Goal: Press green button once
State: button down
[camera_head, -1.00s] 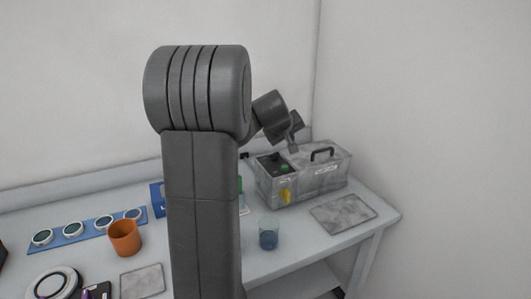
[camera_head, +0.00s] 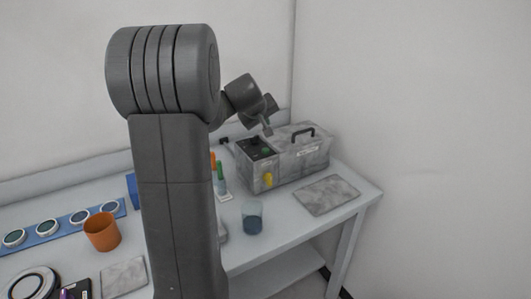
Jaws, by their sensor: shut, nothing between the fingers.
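The grey marbled instrument box (camera_head: 290,160) stands at the back right of the bench, with a black handle on its lid. A dark control panel is on the left part of its top. The green button (camera_head: 266,150) is on that panel, small in the picture. My gripper (camera_head: 268,131) is shut and empty, pointing down just above the panel, close over the green button. I cannot tell whether the tip touches the button.
A yellow part (camera_head: 268,180) is on the box's front. A blue glass (camera_head: 252,217) and an orange cup (camera_head: 102,232) stand on the bench. A grey plate (camera_head: 326,194) lies in front of the box. My arm hides the middle of the bench.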

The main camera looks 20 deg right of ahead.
aim_at(265, 151)
notch_tip(265, 151, down, 7)
jog(key=b, duration=0.5)
jog(key=shift+f, duration=0.1)
dwell(1.7)
jog(key=shift+f+b, duration=0.35)
jog(key=shift+b, duration=0.25)
jog(key=shift+f+b, duration=0.5)
dwell(0.4)
jog(key=shift+r, duration=0.1)
jog(key=shift+r+p, duration=0.7)
jog(key=shift+r, duration=0.1)
jog(key=shift+r+p, duration=1.95)
jog(key=shift+r, duration=0.55)
jog(key=shift+r, duration=0.1)
